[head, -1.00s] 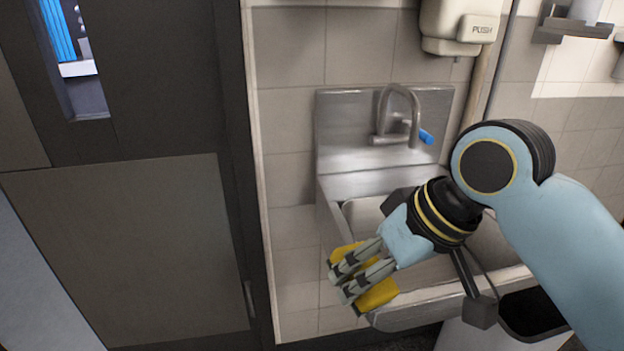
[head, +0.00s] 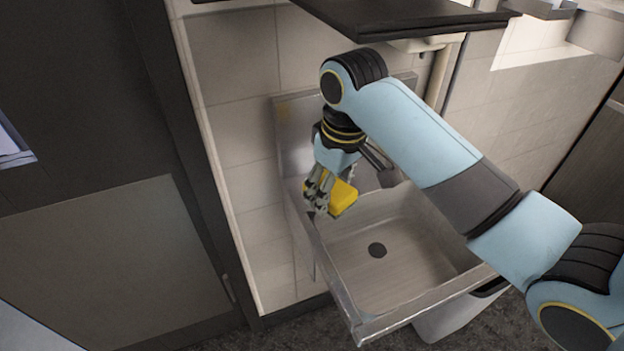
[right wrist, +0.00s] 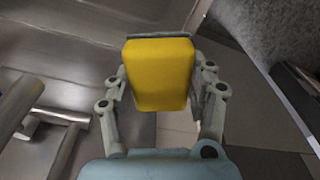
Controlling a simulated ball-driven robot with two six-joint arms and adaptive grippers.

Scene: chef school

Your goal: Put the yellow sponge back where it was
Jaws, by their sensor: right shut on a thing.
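The yellow sponge (head: 342,197) is in my right gripper (head: 318,207), over the left rim of the steel sink (head: 350,249) in the head view. In the right wrist view the sponge (right wrist: 159,75) sits between the two fingers of my right gripper (right wrist: 160,92), which touch its sides. My left gripper is not in view.
A dark shelf or panel (head: 410,18) hangs above my right arm. A dark door (head: 110,240) stands at the left. A white bin (head: 455,318) stands below the sink's right side.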

